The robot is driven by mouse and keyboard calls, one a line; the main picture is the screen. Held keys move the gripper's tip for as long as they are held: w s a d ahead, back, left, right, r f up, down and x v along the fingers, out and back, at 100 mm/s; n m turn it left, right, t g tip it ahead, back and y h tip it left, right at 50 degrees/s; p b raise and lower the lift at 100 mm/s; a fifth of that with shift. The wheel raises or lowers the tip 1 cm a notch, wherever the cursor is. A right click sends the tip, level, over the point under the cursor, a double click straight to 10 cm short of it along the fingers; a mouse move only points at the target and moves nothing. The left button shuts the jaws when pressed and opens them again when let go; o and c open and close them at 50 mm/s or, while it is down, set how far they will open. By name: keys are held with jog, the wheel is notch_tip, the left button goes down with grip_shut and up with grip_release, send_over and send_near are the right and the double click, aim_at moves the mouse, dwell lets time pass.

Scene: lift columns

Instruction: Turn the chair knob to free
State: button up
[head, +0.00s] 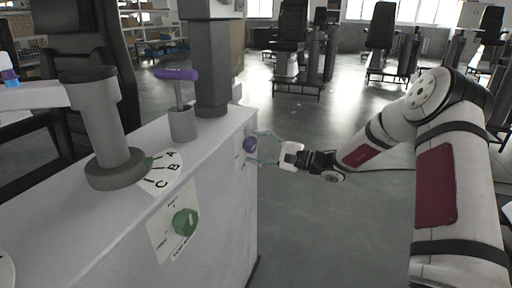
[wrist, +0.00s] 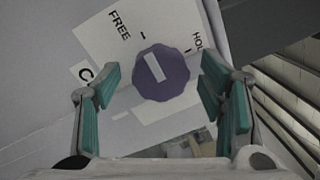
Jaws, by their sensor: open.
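The purple knob (wrist: 161,73) sits on a white label plate (wrist: 95,37) that reads FREE at upper left and partly "HO…" at right. A pale bar on its face tilts to the upper left, its upper end toward the FREE tick. In the head view the purple knob (head: 249,144) is on the grey cabinet's far right side. My gripper (wrist: 160,82) is open, its teal fingers left and right of the knob with gaps on both sides. In the head view my gripper (head: 264,149) reaches the knob from the right. The right-hand label is partly hidden by a finger.
The grey cabinet (head: 110,240) carries a green knob (head: 185,222) on its front, a purple-topped T-handle (head: 177,75) and a grey post (head: 105,120) beside a lettered dial. Black chairs (head: 292,30) stand farther back. The floor right of the cabinet is open.

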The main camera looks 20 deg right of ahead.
jog(key=v, duration=1.1)
jog(key=shift+s+d, duration=0.2)
jog(key=shift+d, duration=0.05)
